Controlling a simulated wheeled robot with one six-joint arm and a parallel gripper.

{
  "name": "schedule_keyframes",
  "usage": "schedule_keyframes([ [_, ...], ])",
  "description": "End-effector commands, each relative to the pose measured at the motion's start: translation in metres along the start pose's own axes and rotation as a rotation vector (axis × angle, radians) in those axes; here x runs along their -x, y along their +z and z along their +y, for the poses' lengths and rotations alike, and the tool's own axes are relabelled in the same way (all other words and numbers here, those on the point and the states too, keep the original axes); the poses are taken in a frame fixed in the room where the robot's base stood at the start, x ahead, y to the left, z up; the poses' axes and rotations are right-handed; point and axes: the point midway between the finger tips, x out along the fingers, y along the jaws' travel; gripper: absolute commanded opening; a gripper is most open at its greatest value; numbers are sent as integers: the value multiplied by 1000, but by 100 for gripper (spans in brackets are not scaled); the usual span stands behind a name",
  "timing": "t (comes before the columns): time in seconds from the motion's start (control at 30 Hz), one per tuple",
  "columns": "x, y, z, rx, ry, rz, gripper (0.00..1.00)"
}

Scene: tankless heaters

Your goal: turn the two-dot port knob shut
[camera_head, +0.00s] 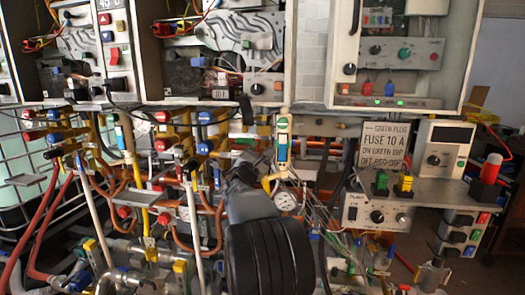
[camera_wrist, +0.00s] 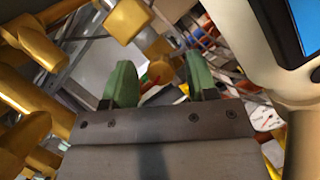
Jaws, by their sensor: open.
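I cannot tell which knob is the two-dot port knob; no dot marks can be made out. Small red and blue valve knobs sit on the brass pipework, including a red knob (camera_head: 161,116) and a blue knob (camera_head: 204,117) in the head view. My gripper (camera_wrist: 160,82) is open in the wrist view, its two green fingertips apart with nothing held between them. Brass fittings (camera_wrist: 124,20) lie just beyond and to the left of the fingers. In the head view my dark arm reaches up into the pipes at the middle, and its fingertips are hidden.
A pale housing with a blue screen (camera_wrist: 304,22) stands close on the right in the wrist view. A pressure gauge (camera_head: 286,199), thin wires and copper pipes crowd the arm. Open heater cabinets (camera_head: 222,45) hang above. A control box (camera_head: 378,214) stands to the right.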

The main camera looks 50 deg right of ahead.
Motion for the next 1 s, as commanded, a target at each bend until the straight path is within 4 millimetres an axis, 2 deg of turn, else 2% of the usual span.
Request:
schedule_keyframes([
  [0.2,-16,-2,-2,1,0,0,53],
  [0.57,-18,-2,-1,0,0,0,53],
  [1.0,-18,-2,-2,0,-1,0,10],
])
